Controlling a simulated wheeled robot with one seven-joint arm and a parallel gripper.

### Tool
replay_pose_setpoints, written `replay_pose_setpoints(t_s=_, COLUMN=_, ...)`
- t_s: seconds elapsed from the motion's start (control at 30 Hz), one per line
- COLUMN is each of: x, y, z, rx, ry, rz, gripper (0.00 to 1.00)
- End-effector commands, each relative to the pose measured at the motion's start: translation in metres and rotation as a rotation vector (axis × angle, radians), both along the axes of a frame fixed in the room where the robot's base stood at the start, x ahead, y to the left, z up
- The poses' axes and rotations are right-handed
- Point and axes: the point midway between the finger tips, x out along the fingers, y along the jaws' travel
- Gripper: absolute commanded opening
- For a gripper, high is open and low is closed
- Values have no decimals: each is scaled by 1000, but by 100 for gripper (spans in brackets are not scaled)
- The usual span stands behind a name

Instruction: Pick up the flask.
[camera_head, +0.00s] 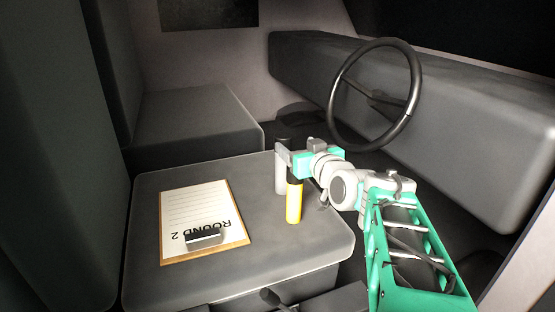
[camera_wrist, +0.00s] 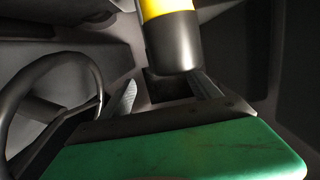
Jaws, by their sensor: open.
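The flask, a yellow cylinder (camera_head: 294,203), stands upright on the dark grey seat cushion, near its right side. In the wrist view the flask (camera_wrist: 174,40) shows at the top centre as a yellow body with a dark grey end. My gripper (camera_head: 285,157) is at the height of the flask's top, with its jaws open. A dark finger (camera_wrist: 208,86) reaches toward the flask's dark end in the wrist view. I cannot tell whether it touches.
A clipboard (camera_head: 205,220) with a "ROUND 2" sheet lies left of the flask on the seat cushion (camera_head: 150,275). A pale grey upright shape (camera_head: 280,176) shows just behind the flask, partly hidden. A steering wheel (camera_head: 413,97) stands behind my arm at the right.

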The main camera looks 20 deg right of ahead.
Motion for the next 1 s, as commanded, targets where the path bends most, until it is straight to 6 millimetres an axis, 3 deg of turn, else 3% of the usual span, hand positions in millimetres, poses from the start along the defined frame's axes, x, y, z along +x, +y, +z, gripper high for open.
replay_pose_setpoints(t_s=0.47, x=73, y=8, z=-11, rx=0, ry=2, rz=14, gripper=72)
replay_pose_setpoints(t_s=0.7, x=75, y=6, z=-13, rx=0, ry=1, rz=10, gripper=72)
replay_pose_setpoints(t_s=1.0, x=74, y=6, z=-13, rx=0, ry=1, rz=9, gripper=47)
